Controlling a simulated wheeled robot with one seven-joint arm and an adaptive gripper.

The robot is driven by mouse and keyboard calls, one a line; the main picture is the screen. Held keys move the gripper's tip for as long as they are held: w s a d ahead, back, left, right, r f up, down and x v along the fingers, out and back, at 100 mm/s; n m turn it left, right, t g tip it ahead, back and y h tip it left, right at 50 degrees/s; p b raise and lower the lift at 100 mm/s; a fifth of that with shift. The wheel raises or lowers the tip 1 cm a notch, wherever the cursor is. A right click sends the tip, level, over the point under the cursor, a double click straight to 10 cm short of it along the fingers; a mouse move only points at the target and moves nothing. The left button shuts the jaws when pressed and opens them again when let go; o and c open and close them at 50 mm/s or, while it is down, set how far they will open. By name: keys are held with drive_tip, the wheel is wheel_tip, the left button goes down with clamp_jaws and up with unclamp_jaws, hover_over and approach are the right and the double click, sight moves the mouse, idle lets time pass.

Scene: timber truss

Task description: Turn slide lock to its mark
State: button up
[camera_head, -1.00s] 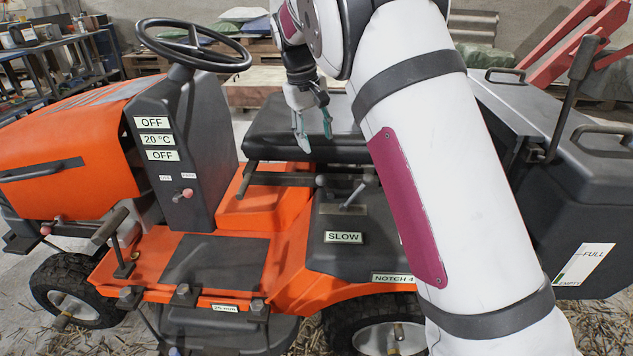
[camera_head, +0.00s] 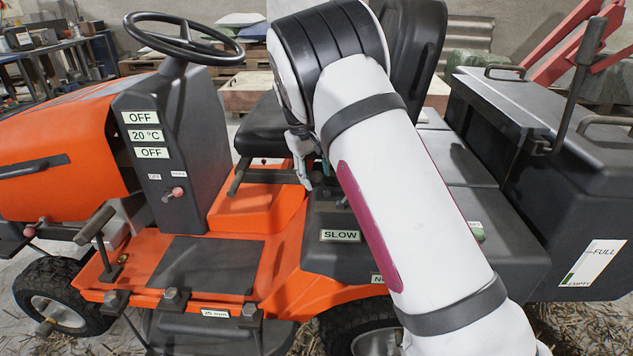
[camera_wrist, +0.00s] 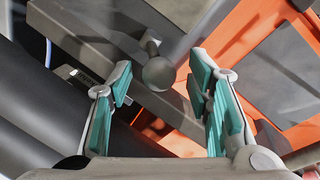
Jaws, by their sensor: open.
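My gripper (camera_head: 308,172) is low beside the tractor seat, pointing down at the rail area. In the wrist view my gripper (camera_wrist: 161,82) is open, with two teal-padded fingers apart and nothing held. A round grey knob on a short stem (camera_wrist: 158,73) shows in the gap between the fingertips, at or just beyond them; I cannot tell the depth. It appears to be the slide lock. I cannot make out the lock's mark. In the head view my arm and gripper hide the knob.
The black seat (camera_head: 262,128) is close behind my gripper. The steering column (camera_head: 180,150) stands to the left, with the steering wheel (camera_head: 187,40) above. A plate reading SLOW (camera_head: 340,236) is on the dark fender below. The grass box (camera_head: 580,170) is at the right.

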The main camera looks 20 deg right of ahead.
drive_tip(key=shift+d+f, duration=0.2)
drive_tip(key=shift+f, duration=0.5)
drive_tip(key=shift+c, duration=0.6)
clamp_jaws()
drive_tip(key=shift+s+d+r+t+y, duration=0.15)
drive_tip(key=shift+d+r+t+y, duration=0.15)
drive_tip(key=shift+d+y, duration=0.45)
drive_tip(key=shift+s+d+t+y+b, duration=0.2)
drive_tip(key=shift+d+t+y+b, duration=0.25)
drive_tip(key=shift+y, duration=0.8)
drive_tip(key=y+b, duration=0.1)
drive_tip(key=d+y, duration=0.1)
drive_tip(key=shift+s+d+m+t+y+b, duration=0.1)
drive_tip(key=shift+s+m+t+y+b, duration=0.05)
drive_tip(key=shift+m+t+y+b, duration=0.2)
drive_tip(key=y+b, duration=0.2)
drive_tip(key=d+t+y+b, duration=0.1)
drive_tip(key=shift+s+d+f+b, duration=0.1)
drive_tip(key=shift+s+f+b, duration=0.15)
drive_tip(key=shift+b, duration=0.15)
drive_tip(key=shift+r, duration=0.1)
